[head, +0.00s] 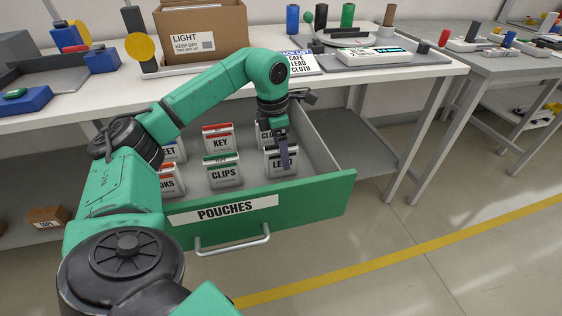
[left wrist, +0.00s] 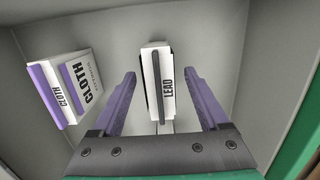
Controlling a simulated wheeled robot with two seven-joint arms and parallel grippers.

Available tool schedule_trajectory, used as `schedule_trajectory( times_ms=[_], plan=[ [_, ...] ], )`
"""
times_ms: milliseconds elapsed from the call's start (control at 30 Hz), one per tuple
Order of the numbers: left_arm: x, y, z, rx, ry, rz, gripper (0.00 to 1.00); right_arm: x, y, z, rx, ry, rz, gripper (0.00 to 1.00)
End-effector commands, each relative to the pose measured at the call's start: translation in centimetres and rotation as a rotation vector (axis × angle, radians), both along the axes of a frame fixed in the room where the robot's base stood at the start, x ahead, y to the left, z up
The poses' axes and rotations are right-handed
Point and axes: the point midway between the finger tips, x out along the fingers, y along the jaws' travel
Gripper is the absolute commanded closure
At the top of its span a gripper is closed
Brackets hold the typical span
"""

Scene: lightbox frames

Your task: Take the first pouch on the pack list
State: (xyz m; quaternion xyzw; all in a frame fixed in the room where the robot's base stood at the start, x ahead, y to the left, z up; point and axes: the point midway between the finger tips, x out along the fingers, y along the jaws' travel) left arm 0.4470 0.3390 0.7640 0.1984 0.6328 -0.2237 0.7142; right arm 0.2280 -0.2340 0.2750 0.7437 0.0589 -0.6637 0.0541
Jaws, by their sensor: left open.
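The pack list (head: 299,64) is a white card with a blue heading on the table. Its lines end in LEAD and CLOTH; the top line looks like CAFE, partly behind my arm. The open green drawer (head: 320,195), labelled POUCHES, holds several standing pouches. My left gripper (head: 284,162) points down into it, open, at the LEAD pouch (head: 293,168). In the left wrist view the LEAD pouch (left wrist: 167,85) stands between the two purple fingers, with a gap each side. The CLOTH pouch (left wrist: 75,85) stands left of it. My right gripper is not in view.
Other pouches are KEY (head: 218,140), CLIPS (head: 222,172) and two partly hidden by my arm. The drawer walls rise close around the pouches. A cardboard box (head: 200,25) marked LIGHT and a grey tray (head: 425,57) stand on the table above.

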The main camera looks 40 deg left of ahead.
Motion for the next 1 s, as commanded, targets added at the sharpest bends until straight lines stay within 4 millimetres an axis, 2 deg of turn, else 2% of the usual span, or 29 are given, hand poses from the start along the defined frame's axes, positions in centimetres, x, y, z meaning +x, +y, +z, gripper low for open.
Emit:
schedule_trajectory(
  times_ms=[33, 167, 1000],
  plan=[
    [0.0, -0.1, -1.3, 0.000, 0.002, 0.000, 0.22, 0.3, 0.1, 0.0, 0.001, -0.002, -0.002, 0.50],
    [0.2, -0.2, -2.6, 0.000, 0.000, 0.000, 0.22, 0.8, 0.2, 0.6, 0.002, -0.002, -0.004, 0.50],
    [0.2, -0.1, -3.1, 0.001, -0.001, 0.000, 0.22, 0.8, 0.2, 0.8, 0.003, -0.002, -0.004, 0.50]
  ],
)
